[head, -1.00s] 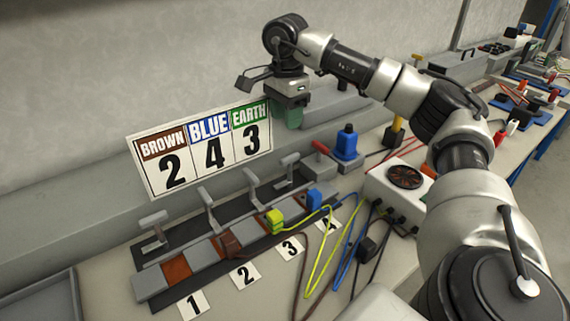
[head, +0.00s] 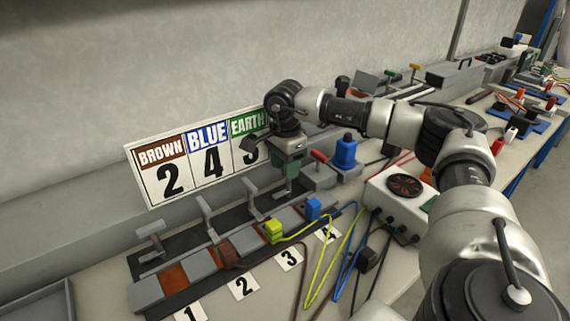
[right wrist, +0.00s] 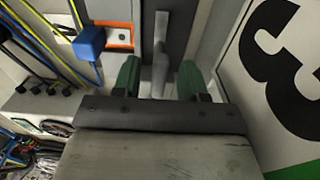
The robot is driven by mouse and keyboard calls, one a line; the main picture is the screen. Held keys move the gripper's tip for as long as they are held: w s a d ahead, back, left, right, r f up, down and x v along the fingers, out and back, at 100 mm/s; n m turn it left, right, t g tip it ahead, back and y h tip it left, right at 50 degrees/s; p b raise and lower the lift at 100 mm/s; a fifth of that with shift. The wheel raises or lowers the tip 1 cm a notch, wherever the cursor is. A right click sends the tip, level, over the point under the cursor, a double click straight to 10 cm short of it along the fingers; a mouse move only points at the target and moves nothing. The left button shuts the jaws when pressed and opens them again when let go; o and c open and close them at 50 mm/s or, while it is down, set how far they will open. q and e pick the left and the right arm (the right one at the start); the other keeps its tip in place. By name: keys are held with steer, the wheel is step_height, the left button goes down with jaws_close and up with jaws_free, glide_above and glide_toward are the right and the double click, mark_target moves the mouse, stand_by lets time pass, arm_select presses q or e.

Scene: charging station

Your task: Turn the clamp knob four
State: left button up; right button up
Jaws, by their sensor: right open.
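Clamp knob four (right wrist: 161,45) is a grey T-shaped handle at the right end of the clamp row. In the head view it is hidden behind my right gripper (head: 287,184). In the right wrist view the handle stands between the two green fingers of my right gripper (right wrist: 159,80), which are open with gaps on both sides. The blue connector (head: 313,208) sits at the fourth clamp position; it also shows in the right wrist view (right wrist: 90,43). Card 4 (head: 328,234) lies in front, partly covered by cables. My left gripper is not in view.
Other clamp handles (head: 205,212) stand to the left. The yellow-green connector (head: 274,229) and brown connector (head: 229,255) sit in the row. A sign (head: 190,160) leans behind. A blue-topped block with a red lever (head: 319,157) and a white box (head: 398,205) are close right.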

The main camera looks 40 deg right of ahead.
jaws_close()
steer(key=shift+n, duration=0.4)
steer(key=n+p, duration=0.1)
steer(key=n, duration=0.1)
steer(key=shift+s+n, duration=0.2)
steer(key=shift+n, duration=0.2)
steer(key=n+p, duration=0.1)
steer(key=n, duration=0.3)
steer(key=shift+s+n, duration=0.15)
steer(key=shift+n, duration=0.15)
steer(key=n, duration=0.6)
steer(key=d+n, duration=0.1)
steer(key=n, duration=0.2)
steer(key=shift+s, duration=0.25)
steer(key=shift+n, duration=0.5)
